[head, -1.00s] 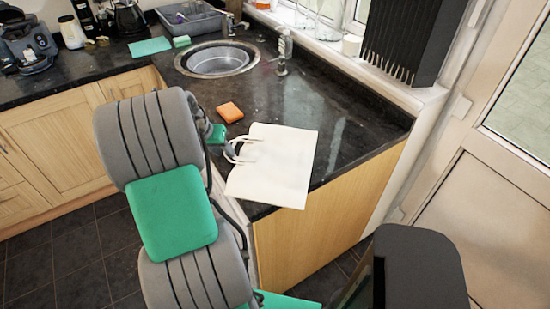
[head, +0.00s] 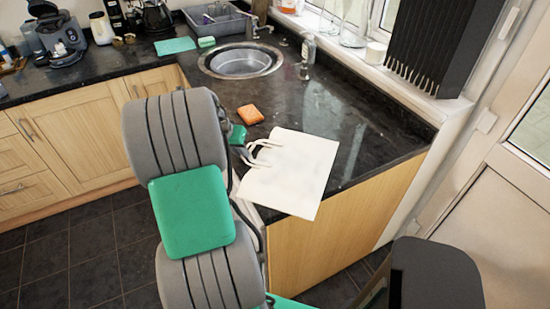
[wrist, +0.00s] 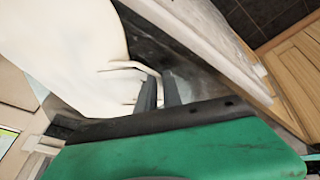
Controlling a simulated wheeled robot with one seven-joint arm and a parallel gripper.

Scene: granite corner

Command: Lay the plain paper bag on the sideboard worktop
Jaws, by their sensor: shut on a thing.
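The plain paper bag (head: 290,178) is cream-white, flat, with two thin handles at its left end. In the head view it lies across the dark granite sideboard worktop (head: 385,140), its near corner reaching past the front edge. I cannot tell whether all of it touches the stone. My gripper (wrist: 160,92) is shut on the bag's handles at the bag's left end. In the wrist view the bag (wrist: 60,50) fills the upper left and a handle runs to the dark fingers. In the head view my arm hides most of the gripper.
An orange sponge (head: 250,115) lies on the worktop just behind the bag handles. A round sink (head: 241,62) with taps is farther back. Glass jars (head: 357,25) stand on the windowsill. A coffee machine (head: 60,40) stands at the far left. Dark stone right of the bag is clear.

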